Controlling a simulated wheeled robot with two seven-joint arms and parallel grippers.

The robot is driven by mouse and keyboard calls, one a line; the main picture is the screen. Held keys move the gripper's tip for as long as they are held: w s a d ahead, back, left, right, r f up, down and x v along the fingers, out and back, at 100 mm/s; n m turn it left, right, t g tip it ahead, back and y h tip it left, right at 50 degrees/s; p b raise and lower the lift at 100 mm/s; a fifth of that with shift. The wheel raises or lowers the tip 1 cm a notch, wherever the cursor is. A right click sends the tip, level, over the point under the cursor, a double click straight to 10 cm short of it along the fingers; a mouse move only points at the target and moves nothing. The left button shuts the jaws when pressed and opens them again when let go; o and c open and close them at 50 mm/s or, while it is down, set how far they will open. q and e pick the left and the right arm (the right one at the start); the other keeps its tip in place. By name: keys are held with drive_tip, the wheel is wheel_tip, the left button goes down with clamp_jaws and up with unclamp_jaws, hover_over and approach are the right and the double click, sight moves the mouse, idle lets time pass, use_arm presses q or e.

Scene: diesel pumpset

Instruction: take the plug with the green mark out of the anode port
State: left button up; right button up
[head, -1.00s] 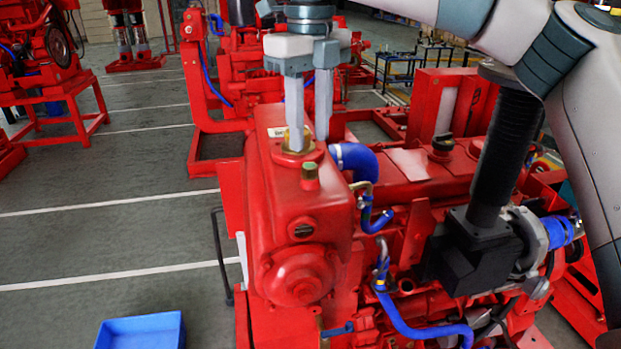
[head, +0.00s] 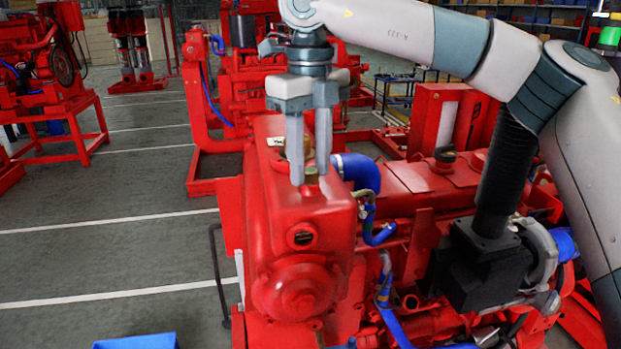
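The plug with the green mark (head: 311,176) sits upright on top of the red tank (head: 300,207) at the front of the engine. Its small top shows between the two fingers of my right gripper (head: 310,178). This gripper points down and is open, with a gap between its fingers. One fingertip is left of the plug and the other right of it. I cannot tell whether they touch it. A brass fitting (head: 290,150) on the tank behind is partly hidden by the fingers. My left gripper is not in view.
A blue hose (head: 355,168) curves close to the right of the fingers. A black air pipe (head: 505,165) stands on the engine farther right. A blue bin (head: 135,342) is on the floor at the bottom left. Floor left of the engine is clear.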

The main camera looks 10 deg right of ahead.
drive_tip(key=shift+b, duration=0.35)
idle(0.7)
clamp_jaws()
